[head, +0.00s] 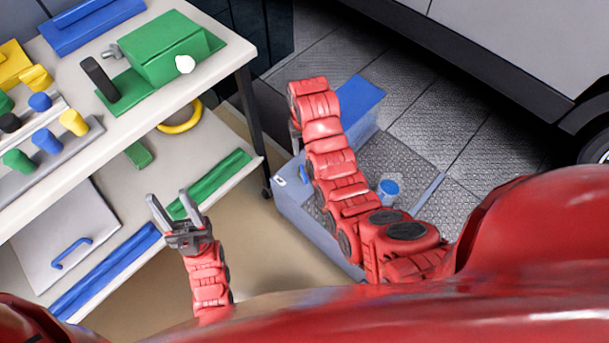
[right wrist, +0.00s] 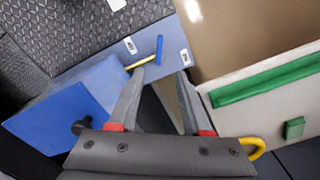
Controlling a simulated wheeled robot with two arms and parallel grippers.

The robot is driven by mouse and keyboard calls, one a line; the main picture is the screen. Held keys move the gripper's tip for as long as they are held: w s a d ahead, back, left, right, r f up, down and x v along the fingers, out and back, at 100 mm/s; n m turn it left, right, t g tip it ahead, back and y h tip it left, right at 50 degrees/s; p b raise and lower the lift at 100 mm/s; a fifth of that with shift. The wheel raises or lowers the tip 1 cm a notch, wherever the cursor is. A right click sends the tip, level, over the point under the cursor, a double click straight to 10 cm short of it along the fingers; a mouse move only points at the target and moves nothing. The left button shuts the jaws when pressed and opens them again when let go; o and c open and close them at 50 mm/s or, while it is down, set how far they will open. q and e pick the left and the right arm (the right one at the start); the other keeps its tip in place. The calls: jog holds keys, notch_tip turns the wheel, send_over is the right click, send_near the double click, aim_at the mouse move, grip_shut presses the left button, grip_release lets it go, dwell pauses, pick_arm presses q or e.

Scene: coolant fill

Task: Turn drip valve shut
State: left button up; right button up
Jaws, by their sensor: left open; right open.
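The drip valve appears to be the blue bar handle (right wrist: 159,50) on a yellow stem, on the wall of a grey-blue box, in the right wrist view. In the head view a small blue piece (head: 303,175) on the box's left side looks like the same handle. My right gripper (right wrist: 161,76) is open; the handle lies just beyond its fingertips, apart from them as far as I can tell. In the head view that gripper is mostly hidden by my right arm. My left gripper (head: 168,196) is open and empty, in front of the shelf.
The grey-blue box (head: 290,215) has a treadplate surface and a blue cylinder (head: 388,190). A white shelf unit (head: 215,85) with colored parts stands left. A parked vehicle (head: 500,40) is at upper right. Tan floor lies between shelf and box.

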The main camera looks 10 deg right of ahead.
jog(key=b, duration=0.6)
send_near(304, 174)
jog(key=f, duration=0.5)
jog(key=f+b, duration=0.1)
jog(key=f, duration=0.2)
jog(key=shift+s+f, duration=0.25)
jog(key=shift+s, duration=0.15)
grip_shut()
